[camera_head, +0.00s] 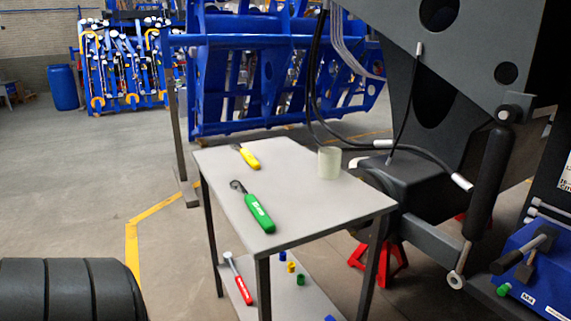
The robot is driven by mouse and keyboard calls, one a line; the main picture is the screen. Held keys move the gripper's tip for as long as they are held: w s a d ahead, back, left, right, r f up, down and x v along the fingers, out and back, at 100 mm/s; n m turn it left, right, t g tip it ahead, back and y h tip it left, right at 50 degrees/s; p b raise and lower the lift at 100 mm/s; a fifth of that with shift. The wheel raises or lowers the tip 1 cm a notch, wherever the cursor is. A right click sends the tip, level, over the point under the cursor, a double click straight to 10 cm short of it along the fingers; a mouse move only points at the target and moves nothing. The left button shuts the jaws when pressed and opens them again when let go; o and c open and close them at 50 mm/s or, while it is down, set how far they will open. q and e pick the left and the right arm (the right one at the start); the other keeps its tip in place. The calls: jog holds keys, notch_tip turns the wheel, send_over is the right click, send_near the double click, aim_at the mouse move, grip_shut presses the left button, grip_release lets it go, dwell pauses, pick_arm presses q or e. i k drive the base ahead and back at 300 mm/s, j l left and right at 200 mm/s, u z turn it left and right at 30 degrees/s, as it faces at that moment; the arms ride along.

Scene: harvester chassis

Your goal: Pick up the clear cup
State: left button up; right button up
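The clear cup (329,163) is pale, greenish and see-through. It stands upright near the back right of the grey table (300,215) in the head view. No gripper is near it. Neither my left nor my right gripper shows in this view.
A green-handled tool (259,213) and a yellow-handled tool (248,157) lie on the table. A red-handled tool (240,285) and small coloured pieces are on the lower shelf. The dark chassis (480,60) with hanging hoses (420,150) stands close behind the cup. Open floor lies left.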

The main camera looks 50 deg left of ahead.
aim_at(330, 158)
jog(key=u, duration=1.3)
jog(key=l, duration=0.2)
